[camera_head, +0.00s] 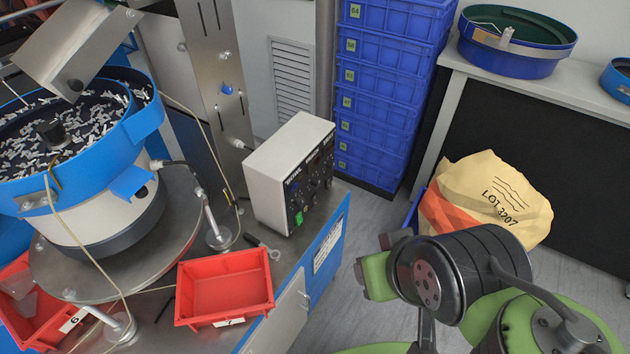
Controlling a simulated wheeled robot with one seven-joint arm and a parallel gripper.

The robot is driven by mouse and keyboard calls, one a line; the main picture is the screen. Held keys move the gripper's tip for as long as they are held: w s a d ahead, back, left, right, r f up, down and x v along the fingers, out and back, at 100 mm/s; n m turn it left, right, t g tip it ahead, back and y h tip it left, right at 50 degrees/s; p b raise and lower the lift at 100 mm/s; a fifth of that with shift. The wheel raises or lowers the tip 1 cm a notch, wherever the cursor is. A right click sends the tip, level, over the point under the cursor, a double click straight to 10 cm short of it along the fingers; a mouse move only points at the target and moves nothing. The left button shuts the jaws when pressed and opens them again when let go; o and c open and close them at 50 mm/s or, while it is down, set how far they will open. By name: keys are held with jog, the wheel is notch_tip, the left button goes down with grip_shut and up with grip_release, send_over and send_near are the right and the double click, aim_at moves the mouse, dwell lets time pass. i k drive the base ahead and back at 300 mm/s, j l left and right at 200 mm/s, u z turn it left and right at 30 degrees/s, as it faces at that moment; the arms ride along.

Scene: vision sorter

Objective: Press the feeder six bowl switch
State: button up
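A blue-rimmed vibratory bowl (128,130) full of small pale parts stands on a round steel plate at the left. A light grey control box (272,165) stands to its right on the bench, with several dark knobs on its front. A green rocker switch (299,218) sits low on that front panel, near its left edge. The lettering on the box is too small to read. Links of my own arm show at the lower right, apart from the box. My gripper's fingers are not in this view.
A red bin (224,290) marked 7 sits at the bench's front, and another red bin (38,330) marked 6 is at the lower left. A blue crate stack (380,90) and a LOT 3207 sack (485,195) stand behind. Cables cross the bench. Grey floor is open right of it.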

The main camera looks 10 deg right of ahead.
aim_at(298, 219)
jog(key=i+u, duration=0.15)
jog(key=u, duration=0.35)
jog(key=i+l+u, duration=0.1)
jog(key=u, duration=0.35)
jog(key=i+l+u, duration=0.1)
jog(key=u, duration=0.4)
jog(key=k+l, duration=0.05)
jog(key=l, duration=0.05)
